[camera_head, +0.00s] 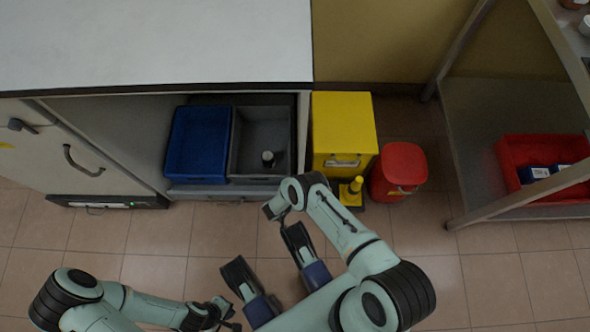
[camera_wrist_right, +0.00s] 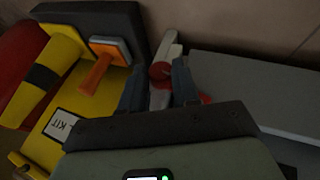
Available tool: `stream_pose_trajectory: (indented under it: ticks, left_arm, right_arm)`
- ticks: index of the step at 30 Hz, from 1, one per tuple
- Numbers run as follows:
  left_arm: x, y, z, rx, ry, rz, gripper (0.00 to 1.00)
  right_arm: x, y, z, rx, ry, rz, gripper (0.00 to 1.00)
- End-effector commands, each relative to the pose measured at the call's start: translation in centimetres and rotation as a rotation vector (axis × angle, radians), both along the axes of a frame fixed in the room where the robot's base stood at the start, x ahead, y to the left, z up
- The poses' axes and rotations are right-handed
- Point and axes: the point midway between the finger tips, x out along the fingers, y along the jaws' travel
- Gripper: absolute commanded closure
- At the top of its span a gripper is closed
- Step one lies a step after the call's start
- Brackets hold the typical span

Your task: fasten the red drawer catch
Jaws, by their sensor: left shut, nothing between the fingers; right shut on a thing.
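The red drawer catch (camera_wrist_right: 160,70) shows in the right wrist view as a red round piece with a pale lever running through it. It is beside the edge of a grey panel. My right gripper (camera_wrist_right: 158,88) has its blue-grey fingers on either side of the pale lever and is shut on it. The fingers and gripper body cover part of the catch. In the head view my right arm hides the catch. My left gripper (camera_head: 222,317) is shut and empty at the lower edge of the head view, well away from the cabinet.
A blue bin (camera_head: 198,142) and a grey bin (camera_head: 262,118) stand in the open cabinet under a white worktop (camera_head: 150,40). A yellow kit box (camera_head: 344,125) and a red container (camera_head: 403,163) stand to the right. A shelf rack with a red crate (camera_head: 515,160) is farther right.

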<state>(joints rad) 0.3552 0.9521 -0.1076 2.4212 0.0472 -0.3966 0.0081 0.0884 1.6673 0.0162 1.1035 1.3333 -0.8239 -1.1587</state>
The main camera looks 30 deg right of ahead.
Motion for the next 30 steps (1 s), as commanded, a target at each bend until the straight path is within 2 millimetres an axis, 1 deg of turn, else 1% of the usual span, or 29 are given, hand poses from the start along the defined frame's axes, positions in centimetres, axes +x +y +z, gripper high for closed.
stream_pose_trajectory:
  ticks: [6, 15, 30]
  left_arm:
    - [0.01, -0.01, 0.02, 0.000, 0.000, -0.001, 1.00]
    - [0.06, -0.03, 0.03, 0.000, -0.003, -0.002, 1.00]
    - [0.08, -0.02, 0.02, 0.000, -0.003, -0.002, 1.00]
  right_arm:
    - [0.06, 0.31, -0.20, -0.106, 0.066, -0.002, 1.00]
    - [0.05, 0.45, -0.34, -0.196, 0.124, -0.003, 1.00]
    - [0.04, 0.42, -0.41, -0.245, 0.157, -0.002, 1.00]
